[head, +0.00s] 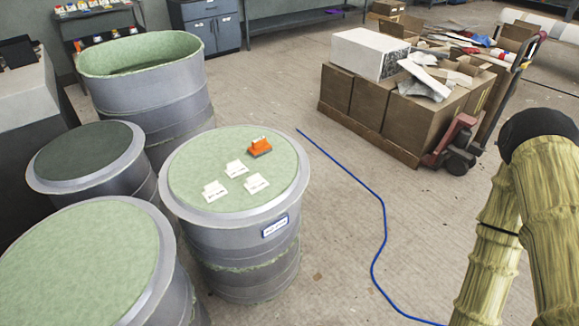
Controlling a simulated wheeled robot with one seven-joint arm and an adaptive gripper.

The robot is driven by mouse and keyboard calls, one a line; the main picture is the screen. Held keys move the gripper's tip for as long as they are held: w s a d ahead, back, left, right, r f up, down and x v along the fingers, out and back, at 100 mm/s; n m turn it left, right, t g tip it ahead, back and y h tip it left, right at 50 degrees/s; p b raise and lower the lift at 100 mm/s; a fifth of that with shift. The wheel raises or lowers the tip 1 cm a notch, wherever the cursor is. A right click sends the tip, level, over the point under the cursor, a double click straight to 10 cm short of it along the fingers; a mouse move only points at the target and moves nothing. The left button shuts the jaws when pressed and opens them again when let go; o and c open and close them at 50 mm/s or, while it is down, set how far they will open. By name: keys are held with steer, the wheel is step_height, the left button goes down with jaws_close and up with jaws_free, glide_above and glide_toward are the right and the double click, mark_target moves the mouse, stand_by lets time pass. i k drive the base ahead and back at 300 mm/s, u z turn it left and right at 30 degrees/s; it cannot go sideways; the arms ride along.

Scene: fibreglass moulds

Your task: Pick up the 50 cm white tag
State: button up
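Three small white tags lie on the pale green top of a grey drum (185,180) near the picture's middle. One white tag (215,190) is at the left, one white tag (237,169) is farther back, and one white tag (256,183) is at the right. Each has small dark print, too small to read, so I cannot tell which is the 50 cm one. They lie apart from one another. An orange object (260,148) with a pale top part sits behind them near the drum's far rim. My gripper is out of view.
Other drums stand close by: a tall one (150,105) behind, a dark-topped one (88,152) and a green-topped one (80,262) at left. A blue hose (383,215) crosses the open floor. Loaded boxes (378,112) stand at the back right.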

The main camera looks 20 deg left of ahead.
mark_target(234, 169)
steer(key=z, duration=0.2)
steer(key=i, duration=0.85)
steer(key=u, duration=1.1)
